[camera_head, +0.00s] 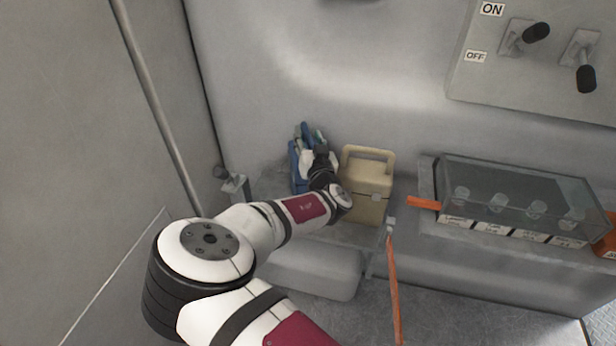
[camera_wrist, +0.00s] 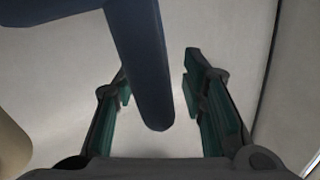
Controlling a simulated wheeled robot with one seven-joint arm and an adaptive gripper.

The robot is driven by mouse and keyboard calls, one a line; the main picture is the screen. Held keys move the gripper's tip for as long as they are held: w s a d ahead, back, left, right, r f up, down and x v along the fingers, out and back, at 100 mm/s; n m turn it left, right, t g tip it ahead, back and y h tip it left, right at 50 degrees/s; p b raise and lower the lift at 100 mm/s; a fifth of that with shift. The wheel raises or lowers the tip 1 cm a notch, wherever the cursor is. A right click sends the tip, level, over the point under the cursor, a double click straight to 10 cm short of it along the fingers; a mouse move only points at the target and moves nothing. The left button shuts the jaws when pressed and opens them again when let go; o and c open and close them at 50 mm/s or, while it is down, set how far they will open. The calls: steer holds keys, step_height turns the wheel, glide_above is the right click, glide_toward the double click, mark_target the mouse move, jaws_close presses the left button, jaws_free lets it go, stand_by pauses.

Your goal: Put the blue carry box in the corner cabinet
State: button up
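The blue carry box (camera_head: 296,168) stands on a grey ledge against the back wall, left of a beige box. My arm and gripper (camera_head: 315,148) cover much of it in the head view. In the wrist view, a dark blue bar (camera_wrist: 147,75), seemingly the box's handle, runs down between the two green-padded fingers of my gripper (camera_wrist: 160,88). The fingers are apart, with a gap visible on the right side of the bar. Contact on the left side is hard to tell. I cannot make out which part of the scene is the corner cabinet.
The beige box (camera_head: 366,190) with a handle stands close on the right of my gripper. A clear-lidded case (camera_head: 520,190) and orange levers (camera_head: 395,290) lie further right. A vertical pole (camera_head: 160,110) and grey panel are at left.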

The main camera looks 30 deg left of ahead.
steer(key=shift+w+a, duration=0.3)
steer(key=shift+w, duration=0.05)
jaws_close()
steer(key=shift+r, duration=0.15)
